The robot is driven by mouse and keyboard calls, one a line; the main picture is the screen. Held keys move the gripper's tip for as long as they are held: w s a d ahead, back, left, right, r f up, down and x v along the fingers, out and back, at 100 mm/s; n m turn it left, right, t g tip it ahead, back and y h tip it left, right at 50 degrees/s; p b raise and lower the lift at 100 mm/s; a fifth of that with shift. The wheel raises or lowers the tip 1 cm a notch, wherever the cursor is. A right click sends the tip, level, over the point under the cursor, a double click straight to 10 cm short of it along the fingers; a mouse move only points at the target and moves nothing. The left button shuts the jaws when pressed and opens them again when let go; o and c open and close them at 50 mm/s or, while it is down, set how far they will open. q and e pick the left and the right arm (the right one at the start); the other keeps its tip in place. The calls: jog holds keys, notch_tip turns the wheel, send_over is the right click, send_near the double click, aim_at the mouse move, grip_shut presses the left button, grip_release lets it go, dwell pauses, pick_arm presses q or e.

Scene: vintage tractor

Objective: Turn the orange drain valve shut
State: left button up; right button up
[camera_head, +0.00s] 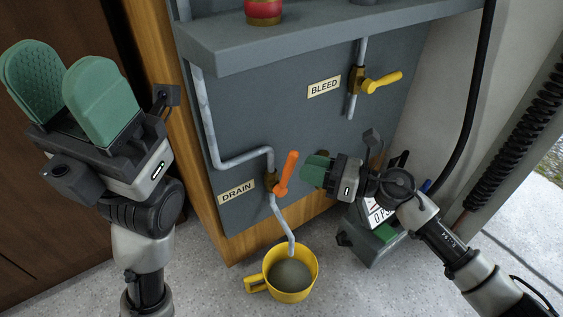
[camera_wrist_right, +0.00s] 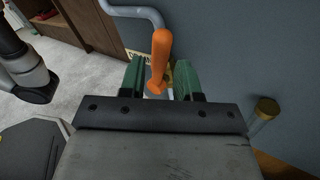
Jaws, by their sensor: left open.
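The orange drain valve handle (camera_head: 287,173) sits on a brass valve body in a grey pipe, beside the DRAIN label (camera_head: 237,191). The handle points up, tilted slightly right. My right gripper (camera_head: 314,170) is just right of the handle, with a small gap between them. In the right wrist view, the right gripper (camera_wrist_right: 159,80) is open, and the orange handle (camera_wrist_right: 160,55) shows between and beyond its two green fingers. I see no contact. My left gripper (camera_head: 70,85) is open and empty at the upper left, away from the valve.
A yellow mug (camera_head: 305,287) with greyish contents stands on the floor under the drain pipe's end. A yellow valve handle (camera_head: 383,82) sits by the BLEED label (camera_head: 324,88). A grey shelf (camera_head: 320,36) juts out above. A device (camera_head: 372,243) stands on the floor behind my right arm.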

aim_at(287, 174)
jog(key=b+x, duration=0.1)
jog(key=x, duration=0.5)
jog(key=shift+w+a, duration=0.15)
jog(key=shift+a, duration=0.2)
grip_shut()
